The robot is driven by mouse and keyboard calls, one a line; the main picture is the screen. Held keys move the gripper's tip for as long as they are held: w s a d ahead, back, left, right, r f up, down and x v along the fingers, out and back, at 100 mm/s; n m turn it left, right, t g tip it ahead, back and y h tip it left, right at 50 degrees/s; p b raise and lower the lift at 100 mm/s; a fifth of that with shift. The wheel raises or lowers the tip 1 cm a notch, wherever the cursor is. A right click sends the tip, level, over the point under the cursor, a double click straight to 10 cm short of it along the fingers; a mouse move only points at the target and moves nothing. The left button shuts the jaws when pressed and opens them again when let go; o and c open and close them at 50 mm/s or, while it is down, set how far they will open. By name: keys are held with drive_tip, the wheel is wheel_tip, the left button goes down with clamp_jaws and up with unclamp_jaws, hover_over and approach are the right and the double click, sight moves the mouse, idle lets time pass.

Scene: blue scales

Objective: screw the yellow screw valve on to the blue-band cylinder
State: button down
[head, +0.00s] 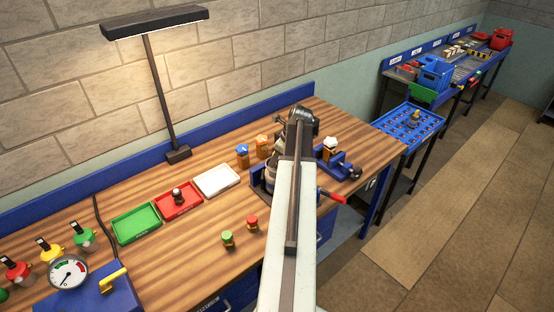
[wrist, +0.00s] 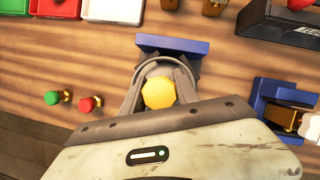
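In the wrist view a yellow faceted screw valve (wrist: 159,93) sits between the two grey fingers of my gripper (wrist: 158,86). The fingers appear to press on it from both sides. Beyond it a rounded grey rim shows in front of a blue holder (wrist: 172,44); this may be the cylinder's top, but no blue band is visible. I cannot tell whether the valve touches it. In the head view my arm covers most of this spot, and only part of a grey body (head: 270,178) shows left of the arm.
Green (head: 136,223), red (head: 190,207) and white (head: 217,181) trays lie left. Blue-topped (head: 242,153) and orange-topped (head: 262,146) pieces stand behind. A blue clamp (head: 346,169) is right. A lamp (head: 160,90) and gauge (head: 69,272) stand left.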

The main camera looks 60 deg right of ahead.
drive_tip(key=m, duration=0.1)
drive_tip(key=m+h, duration=0.1)
drive_tip(key=m, duration=0.1)
drive_tip(key=shift+s+a, duration=0.1)
drive_tip(key=shift+a, duration=0.1)
drive_tip(key=m+h, duration=0.1)
drive_tip(key=m, duration=0.3)
drive_tip(key=shift+d+f+g, duration=0.1)
drive_tip(key=shift+d+g, duration=0.05)
drive_tip(key=shift+g, duration=0.25)
drive_tip(key=c, duration=0.8)
unclamp_jaws()
drive_tip(key=shift+c, duration=0.2)
